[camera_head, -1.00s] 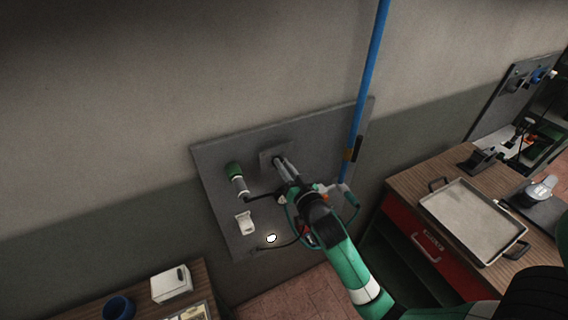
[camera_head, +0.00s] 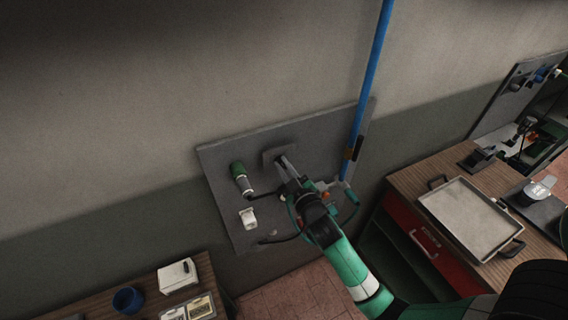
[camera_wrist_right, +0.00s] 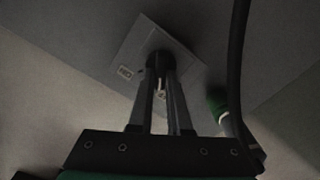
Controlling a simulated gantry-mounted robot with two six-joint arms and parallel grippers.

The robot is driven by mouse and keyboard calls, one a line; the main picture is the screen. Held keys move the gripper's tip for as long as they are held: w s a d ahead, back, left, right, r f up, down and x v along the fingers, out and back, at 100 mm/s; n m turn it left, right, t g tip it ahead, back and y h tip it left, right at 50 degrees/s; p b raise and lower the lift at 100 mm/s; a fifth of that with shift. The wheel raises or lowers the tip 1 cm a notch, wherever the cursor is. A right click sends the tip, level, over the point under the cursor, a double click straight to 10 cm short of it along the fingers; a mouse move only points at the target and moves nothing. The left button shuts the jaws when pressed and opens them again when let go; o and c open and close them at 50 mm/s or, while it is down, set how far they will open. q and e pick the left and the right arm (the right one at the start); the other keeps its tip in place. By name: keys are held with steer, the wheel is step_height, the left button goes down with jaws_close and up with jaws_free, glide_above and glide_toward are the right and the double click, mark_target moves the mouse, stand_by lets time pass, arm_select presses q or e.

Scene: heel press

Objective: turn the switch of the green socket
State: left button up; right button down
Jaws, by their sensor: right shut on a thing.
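The green socket (camera_head: 237,169) sits on the grey wall panel, with a light plug and a dark cable at its lower end. It also shows at the right of the right wrist view (camera_wrist_right: 217,99). Right of it on the panel is a square switch plate (camera_head: 271,154), seen in the right wrist view as a pale plate (camera_wrist_right: 186,66). My right gripper (camera_head: 284,163) is at this plate. In the right wrist view its fingers (camera_wrist_right: 160,72) are shut on the dark switch knob (camera_wrist_right: 159,57). The fingers hide most of the knob. My left gripper is out of view.
A white socket (camera_head: 248,218) is lower on the grey panel (camera_head: 225,155). A blue pipe (camera_head: 367,75) runs down beside the panel's right side. A bench with a metal tray (camera_head: 468,215) stands at right; a blue cup (camera_head: 127,300) is at lower left.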

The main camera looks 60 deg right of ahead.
steer(key=shift+n, duration=0.5)
steer(key=c, duration=0.9)
jaws_free()
steer(key=shift+o, duration=0.2)
steer(key=b+v, duration=0.2)
steer(key=v, duration=0.9)
steer(key=shift+s+a, duration=0.25)
